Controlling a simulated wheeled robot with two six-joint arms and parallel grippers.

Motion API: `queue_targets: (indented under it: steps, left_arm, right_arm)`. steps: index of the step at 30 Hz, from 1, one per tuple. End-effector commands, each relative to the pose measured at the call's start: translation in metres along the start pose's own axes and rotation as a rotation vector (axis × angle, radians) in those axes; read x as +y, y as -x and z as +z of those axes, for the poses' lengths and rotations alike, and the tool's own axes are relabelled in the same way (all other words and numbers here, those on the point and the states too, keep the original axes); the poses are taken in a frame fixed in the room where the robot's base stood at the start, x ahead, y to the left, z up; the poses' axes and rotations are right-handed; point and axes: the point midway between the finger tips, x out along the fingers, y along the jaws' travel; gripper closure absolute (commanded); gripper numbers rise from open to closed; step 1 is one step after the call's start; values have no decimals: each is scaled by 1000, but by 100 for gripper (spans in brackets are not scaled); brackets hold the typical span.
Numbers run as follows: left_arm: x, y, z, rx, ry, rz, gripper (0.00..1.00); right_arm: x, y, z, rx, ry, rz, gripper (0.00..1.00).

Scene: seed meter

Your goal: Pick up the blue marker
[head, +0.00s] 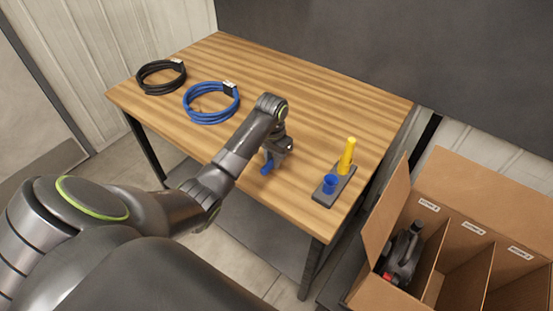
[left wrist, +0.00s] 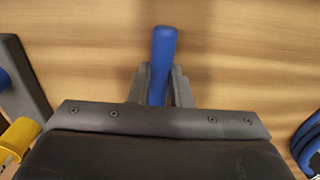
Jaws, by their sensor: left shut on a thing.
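The blue marker (left wrist: 163,55) is between the two fingers of my left gripper (left wrist: 160,88) in the left wrist view. The fingers are shut on it, and its blue end sticks out past them. In the head view the blue marker (head: 266,167) shows as a small blue piece at my left gripper (head: 272,158), over the front part of the wooden table. The rest of the marker is hidden by the gripper. I cannot tell whether it touches the table. My right gripper is not in view.
A blue cable coil (head: 211,120) and a black one (head: 140,79) lie at left. A divided cardboard box (head: 480,170) stands off the table's right side.

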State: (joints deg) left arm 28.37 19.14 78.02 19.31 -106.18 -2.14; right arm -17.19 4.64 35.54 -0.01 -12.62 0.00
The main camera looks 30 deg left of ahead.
Motion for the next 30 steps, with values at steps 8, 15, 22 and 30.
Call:
queue_targets:
  steps: [8,15,22,30]
  left_arm:
    - [0,0,0,0,0,0,100]
    - [0,2,0,1,0,0,100]
    - [-1,33,-2,7,-1,-2,100]
    - [0,84,0,1,1,0,100]
  right_arm:
    - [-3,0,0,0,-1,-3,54]
    - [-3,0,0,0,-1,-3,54]
    - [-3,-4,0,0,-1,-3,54]
    - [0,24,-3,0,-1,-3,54]
